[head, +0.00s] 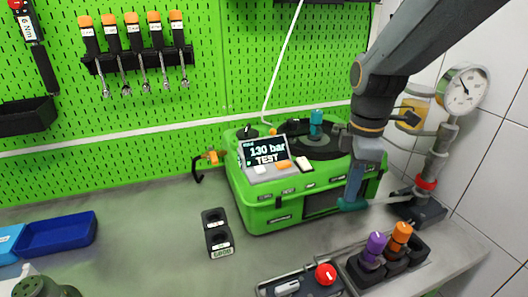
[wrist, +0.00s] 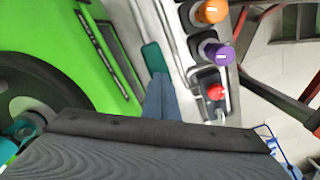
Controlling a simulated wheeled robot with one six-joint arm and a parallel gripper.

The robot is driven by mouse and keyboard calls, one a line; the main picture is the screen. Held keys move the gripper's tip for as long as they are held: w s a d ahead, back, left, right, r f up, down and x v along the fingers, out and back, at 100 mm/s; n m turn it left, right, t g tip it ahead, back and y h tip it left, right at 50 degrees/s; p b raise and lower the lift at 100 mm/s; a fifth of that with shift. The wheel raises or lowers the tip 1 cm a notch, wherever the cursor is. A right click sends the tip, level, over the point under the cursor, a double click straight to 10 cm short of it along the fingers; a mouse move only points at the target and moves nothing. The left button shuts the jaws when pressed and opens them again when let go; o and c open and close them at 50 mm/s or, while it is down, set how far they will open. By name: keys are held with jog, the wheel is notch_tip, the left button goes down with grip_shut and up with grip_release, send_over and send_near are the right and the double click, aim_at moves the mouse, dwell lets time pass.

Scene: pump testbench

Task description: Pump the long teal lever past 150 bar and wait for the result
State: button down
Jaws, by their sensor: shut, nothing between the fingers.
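The long lever runs left from the hand pump's foot (head: 428,208) as a thin metal bar, ending in a teal grip (head: 346,206). The lever looks low, close to the bench. My gripper (head: 354,198) points down with its blue-grey fingers shut and empty. Its fingertips meet the teal grip from above in the head view; I cannot tell if they press on it. In the wrist view the teal grip (wrist: 153,57) shows just beyond the fingertips (wrist: 159,80). The display (head: 264,152) on the green tester (head: 262,212) reads 130 bar and TEST. The round gauge (head: 463,88) is too small to read.
Purple (head: 375,246) and orange (head: 400,236) knobbed parts stand in a dark holder in front of the lever. A red button (head: 325,274) is nearby. A teal knob (head: 316,122) tops the tester. The bench's left middle is mostly clear.

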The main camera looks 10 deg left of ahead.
jog(key=shift+d+r+p, duration=0.1)
jog(key=shift+r+p, duration=0.8)
jog(key=shift+r, duration=0.35)
jog(key=shift+w, duration=0.1)
jog(key=shift+f, duration=0.15)
jog(key=shift+a+f+b, duration=0.2)
jog(key=shift+f+b, duration=0.8)
jog(key=shift+f, duration=1.05)
jog(key=shift+r, duration=0.2)
jog(key=shift+d+r+p, duration=0.2)
jog(key=shift+r+p, duration=1.8)
